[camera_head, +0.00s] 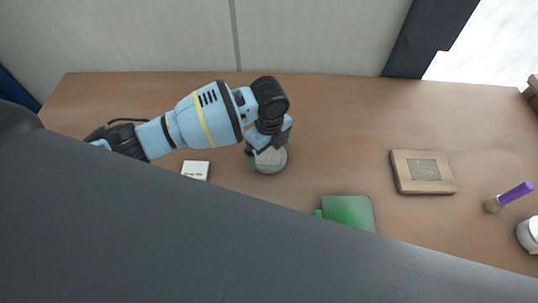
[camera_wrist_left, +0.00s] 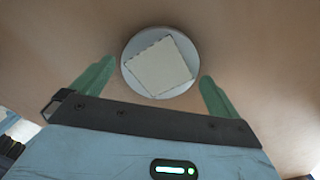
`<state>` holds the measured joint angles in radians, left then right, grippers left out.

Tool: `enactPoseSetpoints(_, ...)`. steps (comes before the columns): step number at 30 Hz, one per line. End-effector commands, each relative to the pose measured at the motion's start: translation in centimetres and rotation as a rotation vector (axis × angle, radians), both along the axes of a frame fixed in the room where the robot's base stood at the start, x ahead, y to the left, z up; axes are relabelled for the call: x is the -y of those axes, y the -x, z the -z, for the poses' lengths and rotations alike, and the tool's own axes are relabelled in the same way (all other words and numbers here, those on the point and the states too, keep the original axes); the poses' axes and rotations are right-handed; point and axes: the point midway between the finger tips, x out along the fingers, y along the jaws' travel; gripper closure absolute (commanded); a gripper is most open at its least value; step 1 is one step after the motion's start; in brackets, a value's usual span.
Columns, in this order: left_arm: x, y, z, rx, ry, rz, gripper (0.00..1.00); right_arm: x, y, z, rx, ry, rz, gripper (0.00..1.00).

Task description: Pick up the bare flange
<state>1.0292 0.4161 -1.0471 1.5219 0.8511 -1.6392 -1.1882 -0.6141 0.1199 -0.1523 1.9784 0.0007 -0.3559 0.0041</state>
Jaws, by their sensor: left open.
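A round pale grey disc, which looks like the flange (camera_head: 271,163), lies on the brown table under my left gripper (camera_head: 266,144). In the left wrist view the flange (camera_wrist_left: 131,79) shows whole, with a pale square piece (camera_wrist_left: 159,67) on its face; I cannot tell whether that piece is part of it. My left gripper (camera_wrist_left: 158,72) is open, its two green fingers on either side of the disc in the picture. Nothing is held, and contact cannot be made out. In the head view the gripper hides part of the disc. My right gripper is not in view.
A small white card (camera_head: 195,169) lies left of the flange. A green box (camera_head: 348,211) is to its right, nearer. A tan block (camera_head: 423,172), a purple-handled brush (camera_head: 510,196) and a white jar (camera_head: 530,235) are farther right. The table (camera_head: 340,120) is clear behind and right.

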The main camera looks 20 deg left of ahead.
Motion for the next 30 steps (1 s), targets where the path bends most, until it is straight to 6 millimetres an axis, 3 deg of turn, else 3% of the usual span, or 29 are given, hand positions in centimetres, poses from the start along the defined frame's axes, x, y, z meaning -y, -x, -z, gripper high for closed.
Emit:
enactPoseSetpoints(3,0.02,0.07,1.2,-0.002,0.0,0.001,0.0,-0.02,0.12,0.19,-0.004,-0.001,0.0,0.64)
enactPoseSetpoints(11,0.03,0.01,1.36,0.0,0.0,0.002,0.0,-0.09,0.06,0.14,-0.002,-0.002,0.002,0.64)
enactPoseSetpoints(21,0.03,0.01,1.33,0.0,0.0,0.001,0.42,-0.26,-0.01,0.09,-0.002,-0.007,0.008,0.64)
enactPoseSetpoints(30,0.05,-0.04,1.13,0.002,0.001,0.001,0.44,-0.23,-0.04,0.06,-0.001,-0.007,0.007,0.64)
